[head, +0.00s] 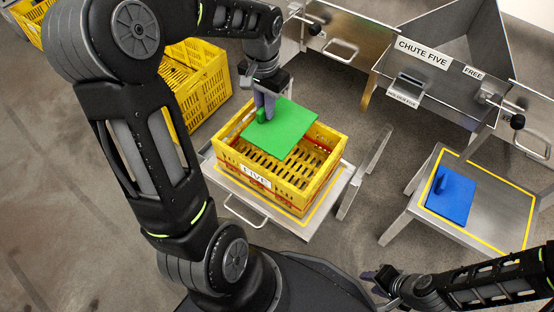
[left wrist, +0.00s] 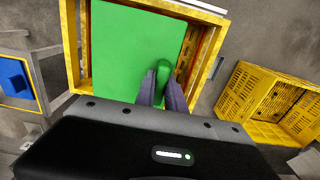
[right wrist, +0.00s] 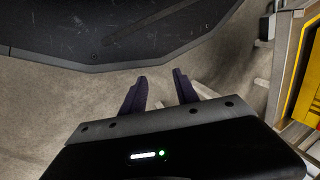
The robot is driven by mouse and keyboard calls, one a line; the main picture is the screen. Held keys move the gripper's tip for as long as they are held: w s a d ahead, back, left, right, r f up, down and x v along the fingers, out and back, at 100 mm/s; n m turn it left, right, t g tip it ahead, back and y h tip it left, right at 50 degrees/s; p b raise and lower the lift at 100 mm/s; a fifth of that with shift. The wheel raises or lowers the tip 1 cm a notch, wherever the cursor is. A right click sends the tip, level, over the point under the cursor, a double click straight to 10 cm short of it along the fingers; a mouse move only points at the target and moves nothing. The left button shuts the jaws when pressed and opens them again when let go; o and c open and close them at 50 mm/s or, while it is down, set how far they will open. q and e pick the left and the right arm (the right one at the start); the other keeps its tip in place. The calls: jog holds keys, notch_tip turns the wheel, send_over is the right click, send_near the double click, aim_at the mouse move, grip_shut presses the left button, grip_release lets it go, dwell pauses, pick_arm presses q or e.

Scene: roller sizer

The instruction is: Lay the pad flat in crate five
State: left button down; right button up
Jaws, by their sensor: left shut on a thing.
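The green pad (head: 284,130) has a raised green grip, and my left gripper (head: 265,112) is shut on that grip. In the head view the pad is over the yellow crate marked FIVE (head: 257,178), covering its back left part. The slotted crate floor shows at the front and right. In the left wrist view the pad (left wrist: 130,50) lies within the crate's rim (left wrist: 73,45) outline, with the gripper fingers (left wrist: 163,85) around the grip. I cannot tell whether the pad touches the crate. My right gripper (right wrist: 160,95) is open and empty, away from the crate, low at the right.
Crate five stands on a metal stand (head: 229,186) with a yellow outline. A blue pad (head: 450,197) lies on another metal table (head: 486,222) at the right. Metal chutes, one marked CHUTE FIVE (head: 422,53), stand behind. Another yellow crate (head: 203,88) is at the left.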

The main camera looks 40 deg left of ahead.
pick_arm(q)
notch_tip(320, 180, down, 13)
jog(key=b, duration=0.4)
jog(key=shift+f+b, duration=0.2)
jog(key=shift+b, duration=0.1)
jog(key=shift+f+b, duration=0.85)
jog(key=shift+f, duration=1.4)
jog(key=shift+f, duration=0.1)
jog(key=c, duration=1.4)
grip_release()
